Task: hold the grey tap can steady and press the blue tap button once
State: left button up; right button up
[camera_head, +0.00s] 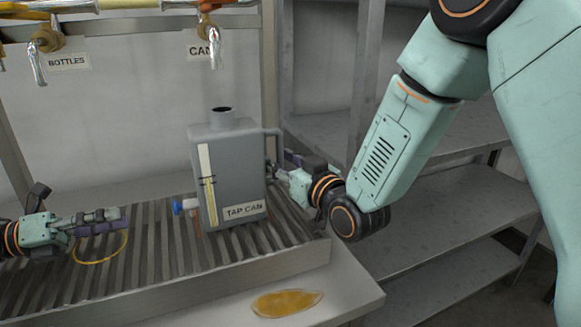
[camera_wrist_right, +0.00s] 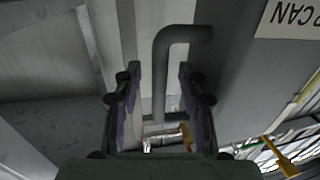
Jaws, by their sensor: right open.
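The grey tap can (camera_head: 225,160) stands upright on the grated drip tray (camera_head: 150,279), its label facing forward. The blue tap button (camera_head: 178,206) sticks out low on its left side. My right gripper (camera_head: 285,165) is at the can's right side by the handle (camera_head: 272,133). In the right wrist view, the open fingers of the right gripper (camera_wrist_right: 158,85) stand either side of the grey handle (camera_wrist_right: 160,75), with gaps visible. My left gripper (camera_head: 112,219) is left of the button, apart from it, pointing right; its finger opening is unclear from this side.
A thin yellow loop (camera_head: 98,262) lies on the grate under the left gripper. Brass taps (camera_head: 47,40) and (camera_head: 208,25) hang above. An orange puddle (camera_head: 287,302) lies on the front ledge. Grey shelves (camera_head: 450,215) stand to the right.

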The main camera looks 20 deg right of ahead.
jog(key=shift+w+a, duration=0.1)
jog(key=shift+w, duration=0.15)
jog(key=shift+c, duration=0.4)
grip_shut()
dwell(1.1)
pick_arm(q)
grip_shut()
dwell(1.4)
